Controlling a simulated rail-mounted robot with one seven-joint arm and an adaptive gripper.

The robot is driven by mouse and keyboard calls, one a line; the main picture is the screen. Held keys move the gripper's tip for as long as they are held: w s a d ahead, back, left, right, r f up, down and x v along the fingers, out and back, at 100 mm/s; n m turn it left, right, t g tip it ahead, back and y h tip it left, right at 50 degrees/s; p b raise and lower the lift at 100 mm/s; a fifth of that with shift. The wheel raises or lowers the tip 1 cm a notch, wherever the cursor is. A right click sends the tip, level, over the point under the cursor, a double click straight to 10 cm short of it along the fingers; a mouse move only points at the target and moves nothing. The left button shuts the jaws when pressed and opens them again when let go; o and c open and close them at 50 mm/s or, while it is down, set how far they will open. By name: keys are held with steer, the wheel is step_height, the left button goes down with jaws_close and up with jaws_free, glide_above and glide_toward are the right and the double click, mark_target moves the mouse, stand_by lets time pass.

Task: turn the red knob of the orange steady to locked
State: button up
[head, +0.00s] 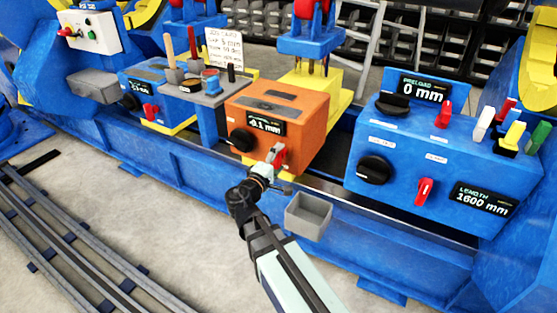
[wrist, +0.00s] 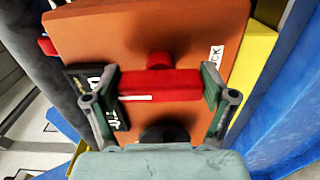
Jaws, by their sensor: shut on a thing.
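The orange steady (head: 290,105) is a box with a black display reading about -0.1 mm (head: 266,124) and a black knob (head: 241,139) at its lower left. Its red knob (head: 279,157) is on the front face at the lower right, partly hidden by my gripper (head: 270,172). In the wrist view the red knob (wrist: 160,84) is a bar with a white mark, lying across the picture between the two fingers of my gripper (wrist: 160,88). The fingers are shut on its two ends. A white label ending in "CK" (wrist: 216,58) is beside it, partly cut off.
A grey open bin (head: 309,215) hangs on the blue bed just right of my gripper. A blue control box (head: 435,150) with knobs and displays is to the right. A grey tool shelf (head: 208,95) and a blue steady (head: 150,75) are to the left.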

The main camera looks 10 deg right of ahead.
steer(key=o, duration=1)
steer(key=v, duration=1.2)
